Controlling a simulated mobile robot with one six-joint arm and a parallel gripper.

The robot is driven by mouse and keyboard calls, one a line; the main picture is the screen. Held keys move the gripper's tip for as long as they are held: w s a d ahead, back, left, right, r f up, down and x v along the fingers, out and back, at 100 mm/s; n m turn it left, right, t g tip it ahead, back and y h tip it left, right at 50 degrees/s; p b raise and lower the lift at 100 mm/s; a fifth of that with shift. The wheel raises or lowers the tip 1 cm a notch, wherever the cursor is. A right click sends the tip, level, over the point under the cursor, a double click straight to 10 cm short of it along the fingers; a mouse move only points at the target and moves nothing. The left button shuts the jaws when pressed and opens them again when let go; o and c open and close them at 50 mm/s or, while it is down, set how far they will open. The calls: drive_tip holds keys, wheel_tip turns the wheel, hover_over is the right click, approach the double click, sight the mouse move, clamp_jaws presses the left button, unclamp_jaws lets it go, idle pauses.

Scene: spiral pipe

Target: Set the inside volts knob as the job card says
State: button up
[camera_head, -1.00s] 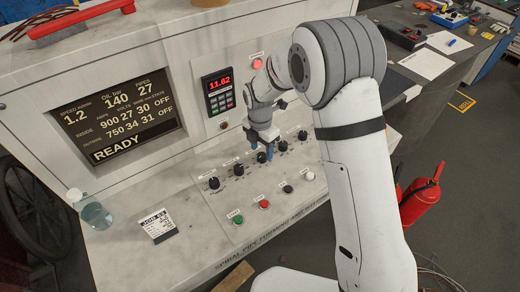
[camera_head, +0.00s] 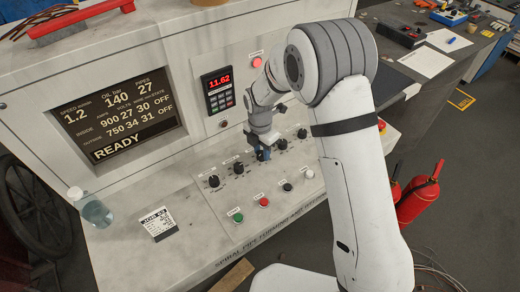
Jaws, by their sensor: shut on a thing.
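The control panel carries a row of black knobs. My gripper (camera_head: 263,156) is shut on the middle knob of the row, which its fingers largely hide. Two black knobs (camera_head: 214,181) (camera_head: 238,168) stand to its left and two more (camera_head: 282,144) (camera_head: 302,134) to its right. The labels are too small to read, so I cannot tell which is the inside volts knob. The job card (camera_head: 159,224) lies on the panel at the left; its text is unreadable. The screen (camera_head: 121,108) shows INSIDE 900, 27, 30, OFF and READY.
Green (camera_head: 237,217) and red (camera_head: 263,202) buttons sit in front of the knobs. A red 11.62 readout (camera_head: 217,83) is on the upright panel behind. A clear bottle (camera_head: 96,213) stands far left. A red extinguisher (camera_head: 420,195) stands right of my arm.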

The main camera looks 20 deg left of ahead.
drive_tip(key=shift+a+r, duration=0.1)
drive_tip(key=shift+a, duration=0.05)
drive_tip(key=shift+m, duration=0.3)
drive_tip(key=shift+b, duration=0.4)
drive_tip(key=m+b, duration=0.2)
drive_tip(key=m, duration=0.1)
drive_tip(key=shift+w+f, duration=0.1)
drive_tip(key=shift+f, duration=0.1)
drive_tip(key=m+b, duration=0.1)
drive_tip(key=m, duration=0.2)
drive_tip(key=m+b, duration=0.1)
drive_tip(key=m, duration=0.1)
drive_tip(key=shift+d+r+m+b, duration=0.1)
drive_tip(key=shift+d+m+b, duration=0.1)
drive_tip(key=shift+m+b, duration=0.2)
drive_tip(key=m+b, duration=0.1)
drive_tip(key=m, duration=0.3)
drive_tip(key=shift+y+b, duration=0.3)
drive_tip(key=shift+y, duration=0.1)
drive_tip(key=shift+r+m+b, duration=0.1)
drive_tip(key=shift+m+b, duration=0.4)
drive_tip(key=shift+m, duration=1.7)
